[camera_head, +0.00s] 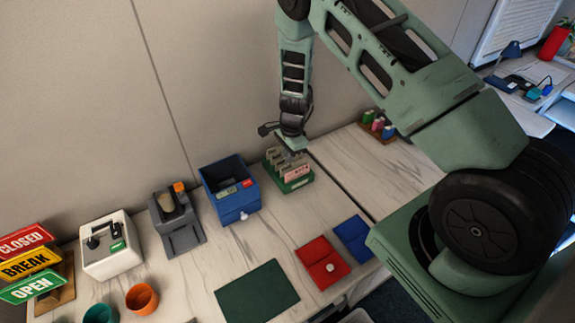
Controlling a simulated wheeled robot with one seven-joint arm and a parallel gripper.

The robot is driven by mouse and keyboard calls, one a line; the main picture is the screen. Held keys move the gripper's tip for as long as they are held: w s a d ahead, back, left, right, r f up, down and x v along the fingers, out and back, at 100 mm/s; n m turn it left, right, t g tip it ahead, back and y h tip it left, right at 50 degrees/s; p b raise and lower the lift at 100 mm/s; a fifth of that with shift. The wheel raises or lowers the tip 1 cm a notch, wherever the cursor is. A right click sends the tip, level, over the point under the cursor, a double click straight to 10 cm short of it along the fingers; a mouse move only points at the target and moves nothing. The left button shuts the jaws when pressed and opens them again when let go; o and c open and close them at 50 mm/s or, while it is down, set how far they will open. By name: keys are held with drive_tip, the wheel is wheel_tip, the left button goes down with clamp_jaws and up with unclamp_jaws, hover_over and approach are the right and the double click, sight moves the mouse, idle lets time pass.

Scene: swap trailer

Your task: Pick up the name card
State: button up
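A green rack (299,184) stands on the desk against the back wall and holds several small upright cards. One pink card (297,172) shows at its front right, and paler ones stand behind and to its left. I cannot read any of them, so I cannot tell which is the name card. My gripper (292,152) points down directly over the back of the rack, very near the card tops. Its fingers are small and partly merged with the rack in view. I cannot tell whether it touches or holds a card.
A blue box (234,207) stands left of the rack, with a grey device (185,240) and a white machine (109,255) farther left. A dark green mat (257,296), a red pouch (317,257) and a blue pouch (353,236) lie in front. Bare desk lies right of the rack.

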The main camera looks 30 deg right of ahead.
drive_tip(key=shift+f, duration=0.15)
clamp_jaws()
wheel_tip(320, 180, up, 10)
drive_tip(key=shift+r+b, duration=0.25)
drive_tip(key=shift+b, duration=0.5)
idle(0.6)
